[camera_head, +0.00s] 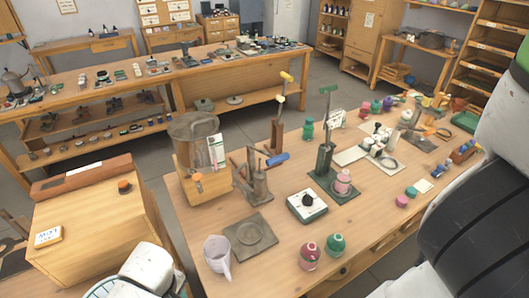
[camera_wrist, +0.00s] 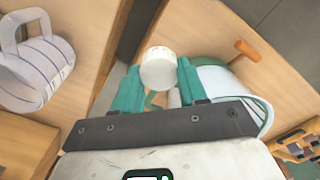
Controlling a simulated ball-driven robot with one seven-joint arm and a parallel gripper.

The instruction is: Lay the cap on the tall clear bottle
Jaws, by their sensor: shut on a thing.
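In the wrist view, my gripper (camera_wrist: 158,72) has its two teal fingers closed on a small white round cap (camera_wrist: 159,58). The cap sits between the fingertips. In the head view, my white hand or wrist part shows at the bottom left, left of the bench, and neither the fingers nor the cap can be seen there. I cannot pick out the tall clear bottle with certainty in either view. A pale pitcher (camera_head: 217,256) with a handle stands at the bench's near left corner. A similar pitcher with dark lines shows in the wrist view (camera_wrist: 38,65), left of and apart from my gripper.
A wooden cabinet (camera_head: 85,240) stands at left.

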